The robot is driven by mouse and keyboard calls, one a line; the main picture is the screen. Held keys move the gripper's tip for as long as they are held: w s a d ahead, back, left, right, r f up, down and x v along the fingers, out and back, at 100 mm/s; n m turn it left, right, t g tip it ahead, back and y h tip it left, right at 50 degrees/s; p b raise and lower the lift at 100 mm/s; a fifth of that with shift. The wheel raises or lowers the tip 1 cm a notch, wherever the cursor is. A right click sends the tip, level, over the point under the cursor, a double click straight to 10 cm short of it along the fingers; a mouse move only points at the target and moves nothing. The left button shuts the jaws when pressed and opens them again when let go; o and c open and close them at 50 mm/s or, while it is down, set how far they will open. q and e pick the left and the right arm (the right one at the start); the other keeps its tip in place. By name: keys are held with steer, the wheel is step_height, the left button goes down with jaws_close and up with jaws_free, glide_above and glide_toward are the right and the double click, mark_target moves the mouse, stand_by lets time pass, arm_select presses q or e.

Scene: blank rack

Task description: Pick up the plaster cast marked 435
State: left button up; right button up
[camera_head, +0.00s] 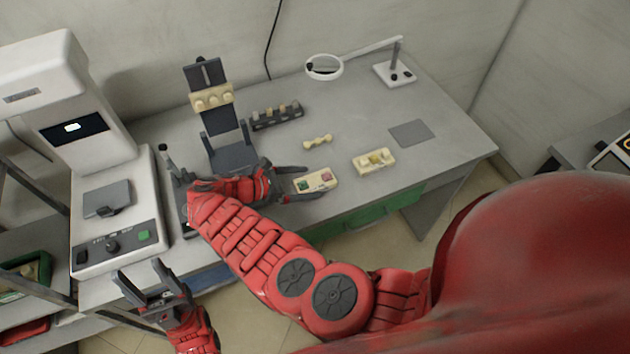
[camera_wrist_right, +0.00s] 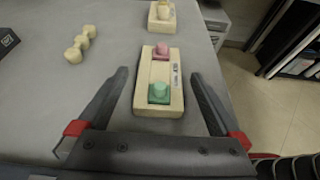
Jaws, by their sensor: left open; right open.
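A cream plaster cast with a pink and a green block on top (camera_head: 325,178) lies flat near the table's front edge. In the right wrist view the same cast (camera_wrist_right: 154,82) lies lengthwise between my right gripper's fingers, with gaps on both sides; its side label is too small to read surely. My right gripper (camera_head: 307,183) is open and empty around the cast's near end. A second cast with a yellowish piece (camera_head: 374,162) lies to its right; it also shows in the wrist view (camera_wrist_right: 162,22). My left gripper (camera_head: 152,283) is open and empty at the lower left.
A cream bone-shaped piece (camera_head: 317,142) lies behind the cast. A dark rack of small pieces (camera_head: 277,116), a dark stand holding a cream piece (camera_head: 220,140) and a white machine (camera_head: 108,205) stand left. A magnifier lamp (camera_head: 393,75) and grey mat (camera_head: 411,133) are at right.

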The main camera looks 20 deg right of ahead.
mark_target(314, 180)
steer(key=x, duration=0.2)
steer(key=shift+d+f, duration=0.15)
steer(key=shift+d, duration=0.25)
steer(key=shift+a, duration=0.1)
steer(key=c, duration=1.5)
